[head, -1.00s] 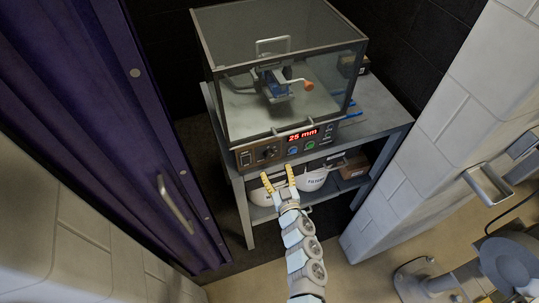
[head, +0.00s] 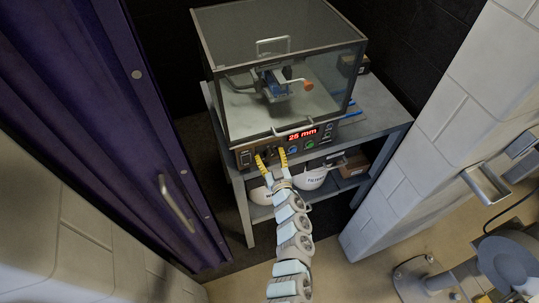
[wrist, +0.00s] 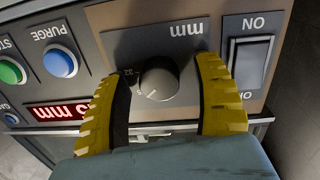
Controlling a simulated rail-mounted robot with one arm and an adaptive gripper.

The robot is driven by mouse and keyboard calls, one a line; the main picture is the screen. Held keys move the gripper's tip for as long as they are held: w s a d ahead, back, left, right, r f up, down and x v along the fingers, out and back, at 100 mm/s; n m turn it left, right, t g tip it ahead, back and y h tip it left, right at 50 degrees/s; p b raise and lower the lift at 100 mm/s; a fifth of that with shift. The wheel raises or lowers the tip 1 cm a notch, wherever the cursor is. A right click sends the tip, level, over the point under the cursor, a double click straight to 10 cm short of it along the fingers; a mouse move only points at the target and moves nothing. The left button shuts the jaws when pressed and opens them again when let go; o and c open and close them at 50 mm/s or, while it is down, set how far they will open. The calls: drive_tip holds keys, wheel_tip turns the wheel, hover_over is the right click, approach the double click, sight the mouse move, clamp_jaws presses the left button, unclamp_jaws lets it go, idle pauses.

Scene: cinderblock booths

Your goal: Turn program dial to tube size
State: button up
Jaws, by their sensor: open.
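The program dial (wrist: 158,78) is a dark round knob with a grey face on the machine's front panel, upside down in the wrist view under the "mm" marking. My gripper (wrist: 165,95) is open, its yellow ribbed fingers on either side of the dial with a gap at each side. I cannot tell whether they reach the dial's depth. In the head view my gripper (head: 270,160) is at the panel's left part and hides the dial. The red display (head: 302,135) reads "25 mm"; it is partly covered by a finger in the wrist view (wrist: 60,112).
An ON/OFF rocker switch (wrist: 249,62) sits beside the right finger. A blue PURGE button (wrist: 60,60) and a green button (wrist: 11,71) lie left. A clear cabinet (head: 285,80) stands on a grey bench (head: 375,120). A purple curtain (head: 90,120) and block wall (head: 440,130) flank it.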

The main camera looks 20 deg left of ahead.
clamp_jaws()
idle(0.3)
drive_tip(key=shift+f+n+b, duration=0.1)
drive_tip(key=shift+n+b, duration=0.3)
drive_tip(key=shift+f+n+b, duration=0.15)
drive_tip(key=shift+n+b, duration=0.75)
drive_tip(key=shift+b, duration=0.1)
drive_tip(key=n+b, duration=0.3)
drive_tip(key=shift+n, duration=0.3)
drive_tip(key=shift+n+b, duration=1.75)
drive_tip(key=shift+n, duration=0.25)
